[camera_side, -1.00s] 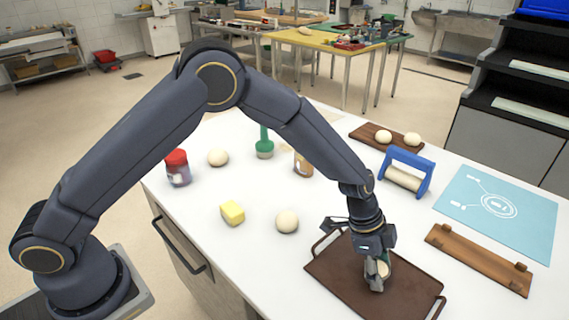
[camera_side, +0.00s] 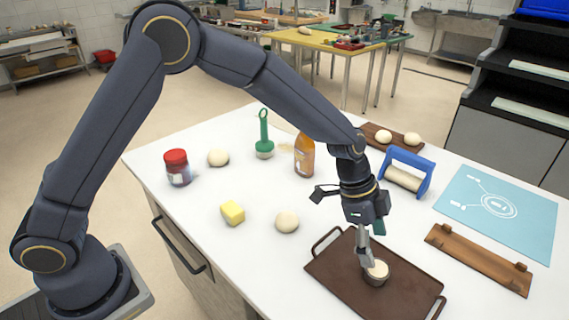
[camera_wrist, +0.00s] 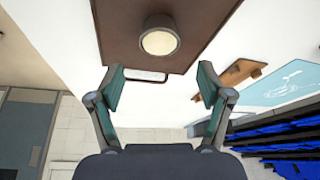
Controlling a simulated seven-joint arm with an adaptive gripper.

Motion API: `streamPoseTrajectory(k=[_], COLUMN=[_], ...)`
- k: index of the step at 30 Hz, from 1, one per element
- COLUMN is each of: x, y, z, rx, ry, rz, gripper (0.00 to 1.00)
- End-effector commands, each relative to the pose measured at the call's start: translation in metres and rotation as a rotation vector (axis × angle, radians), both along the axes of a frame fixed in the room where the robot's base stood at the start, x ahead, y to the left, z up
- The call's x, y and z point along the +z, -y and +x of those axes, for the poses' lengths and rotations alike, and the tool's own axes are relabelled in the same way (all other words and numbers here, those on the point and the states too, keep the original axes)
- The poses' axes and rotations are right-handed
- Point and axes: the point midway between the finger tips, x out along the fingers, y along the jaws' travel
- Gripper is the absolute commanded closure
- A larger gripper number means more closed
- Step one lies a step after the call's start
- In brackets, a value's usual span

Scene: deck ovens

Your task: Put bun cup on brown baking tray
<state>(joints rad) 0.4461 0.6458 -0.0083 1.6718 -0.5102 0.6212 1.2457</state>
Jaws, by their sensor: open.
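The bun cup (camera_side: 376,272), a small dark round cup with a pale filling, stands upright on the brown baking tray (camera_side: 335,281). The tray lies on the white worktop and has a handle at each end. My gripper (camera_side: 365,262) is above and just behind the cup in the side view, fingers pointing down. In the wrist view my gripper (camera_wrist: 158,88) has its two fingers spread wide with nothing between them. There the cup (camera_wrist: 159,36) sits on the tray (camera_wrist: 118,30), apart from the fingertips.
A wooden board with pegs (camera_side: 478,259), a blue-handled roller (camera_side: 406,174) and a blue mat (camera_side: 498,208) are to the right. A sauce bottle (camera_side: 304,156) stands behind.

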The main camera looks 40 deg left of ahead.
Motion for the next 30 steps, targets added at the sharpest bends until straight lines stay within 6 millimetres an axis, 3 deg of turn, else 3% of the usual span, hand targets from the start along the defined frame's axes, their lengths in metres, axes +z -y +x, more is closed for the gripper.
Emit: streamPoseTrajectory(k=[3, 10, 14, 17, 21, 25, 30], x=[0.022, 0.048, 0.084, 0.124, 0.169, 0.188, 0.186], y=[-0.009, -0.021, -0.053, -0.097, -0.166, -0.219, -0.261], z=[-0.002, -0.006, -0.015, -0.037, -0.090, -0.146, -0.203], rx=[0.001, 0.014, 0.126, 0.298, 0.597, 0.877, 1.162], ry=[0.002, 0.002, 0.006, 0.012, 0.020, 0.041, 0.068], rz=[0.000, 0.000, 0.004, 0.007, 0.006, -0.010, -0.041], gripper=[0.22, 0.22, 0.22, 0.22, 0.22, 0.22, 0.22])
